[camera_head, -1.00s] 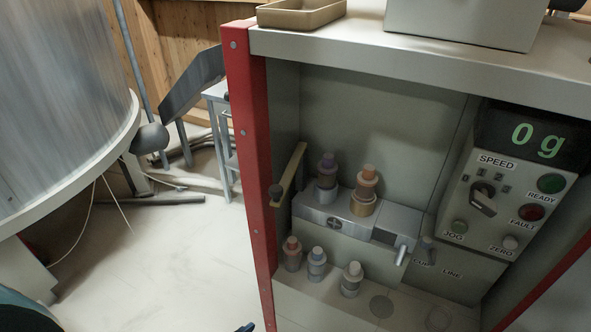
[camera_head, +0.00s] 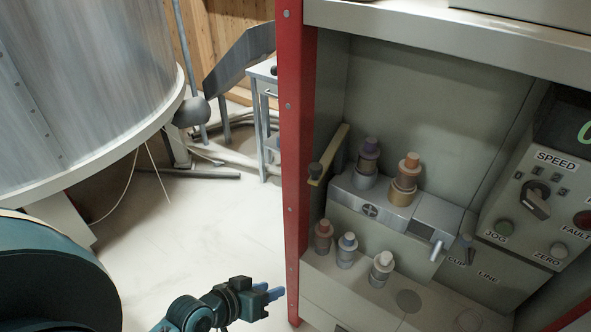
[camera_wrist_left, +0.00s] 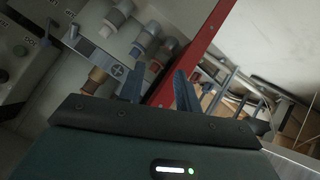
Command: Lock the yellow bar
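The yellow bar (camera_head: 329,153) is a narrow flat strip with a dark knob (camera_head: 316,172) at its lower end. In the head view it sits tilted on the cabinet's left inner wall, behind the red post. I cannot make it out surely in the left wrist view. My left gripper (camera_head: 272,290) is below and left of the bar, outside the cabinet and well apart from it. Its two blue fingers are spread with nothing between them, as the left wrist view (camera_wrist_left: 160,75) also shows. My right gripper is not in view.
The red post (camera_head: 294,150) stands between my left gripper and the cabinet inside. A metal block (camera_head: 410,209) carries two capped cylinders, with several more cylinders on the shelf below. The control panel (camera_head: 545,210) is right. The pale floor (camera_head: 225,225) left of the post is clear.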

